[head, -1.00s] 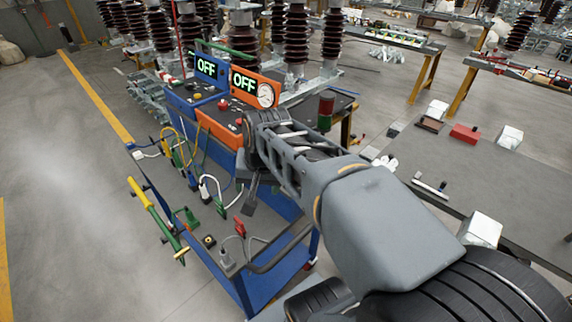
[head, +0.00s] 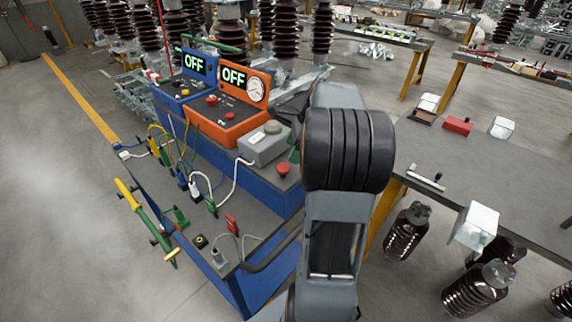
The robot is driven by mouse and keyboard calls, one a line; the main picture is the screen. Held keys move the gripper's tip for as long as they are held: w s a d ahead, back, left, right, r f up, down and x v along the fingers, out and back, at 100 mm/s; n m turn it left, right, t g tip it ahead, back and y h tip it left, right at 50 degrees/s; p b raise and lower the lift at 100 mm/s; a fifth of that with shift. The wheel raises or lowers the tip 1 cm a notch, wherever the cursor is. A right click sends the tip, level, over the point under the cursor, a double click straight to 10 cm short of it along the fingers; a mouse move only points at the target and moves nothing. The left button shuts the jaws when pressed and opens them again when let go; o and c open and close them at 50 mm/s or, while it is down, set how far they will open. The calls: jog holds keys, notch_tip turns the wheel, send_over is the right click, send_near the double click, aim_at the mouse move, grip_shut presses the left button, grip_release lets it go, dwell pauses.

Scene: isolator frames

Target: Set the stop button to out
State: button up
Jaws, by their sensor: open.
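A red mushroom-shaped button (head: 283,169) stands at the right end of the blue cart's upper shelf, in front of a grey box (head: 264,144). My arm rises just right of the mushroom button, with a dark ribbed joint near the top. My gripper is not visible; the arm may hide it.
Both units' displays read OFF. The cart's lower shelf (head: 205,232) carries cables, clamps and a red clip (head: 232,224). A yellow-green rod (head: 146,220) hangs at its left side. A grey table (head: 500,180) with small boxes stands to the right. Open floor lies left.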

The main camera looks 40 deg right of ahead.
aim_at(284, 167)
jog(key=x, duration=0.6)
jog(key=shift+w+a+f, duration=0.1)
jog(key=shift+a+f, duration=0.05)
jog(key=shift+f, duration=0.25)
jog(key=shift+c, duration=0.2)
jog(key=c, duration=1.2)
notch_tip(284, 167, up, 2)
jog(key=shift+r+p, duration=0.1)
jog(key=shift+p, duration=1)
jog(key=shift+c, duration=0.2)
jog(key=shift+w, duration=0.1)
jog(key=o, duration=1.3)
